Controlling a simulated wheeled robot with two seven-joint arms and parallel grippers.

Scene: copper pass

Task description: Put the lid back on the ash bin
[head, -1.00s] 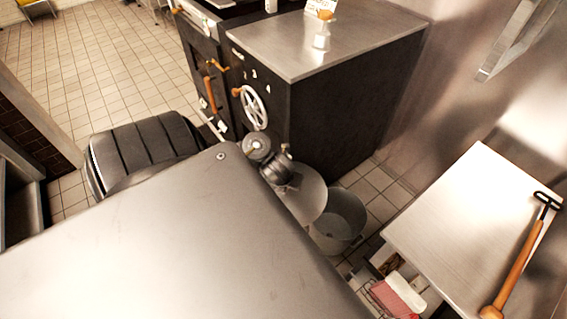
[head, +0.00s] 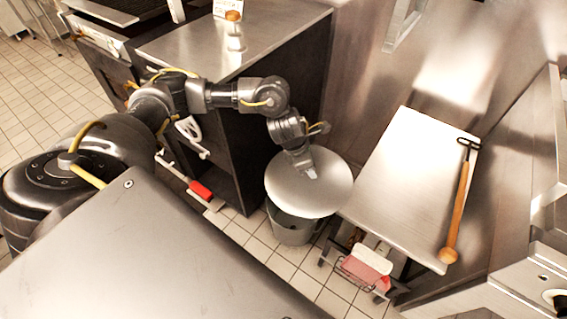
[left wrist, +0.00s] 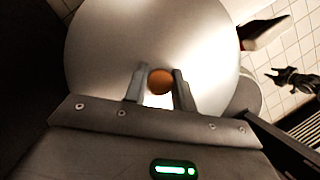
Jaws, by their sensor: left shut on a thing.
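The round grey lid (head: 325,192) is held by my left gripper (head: 308,170) above the grey ash bin (head: 292,231). The lid hides most of the bin's mouth. In the left wrist view, my left gripper (left wrist: 158,88) is shut on the lid's orange-brown knob (left wrist: 160,82), with a finger on each side. The lid (left wrist: 110,45) fills much of that view. A pale curved edge, likely the bin (left wrist: 250,96), shows past its right side, so the two look offset. I cannot tell whether they touch. My right gripper is not in view.
A dark cabinet with a steel top (head: 240,40) stands behind the bin. A steel table (head: 400,180) is close on the right, with a wooden-handled tool (head: 457,210) on it. Below it a wire rack holds a red and white item (head: 364,268). Tiled floor is free in front.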

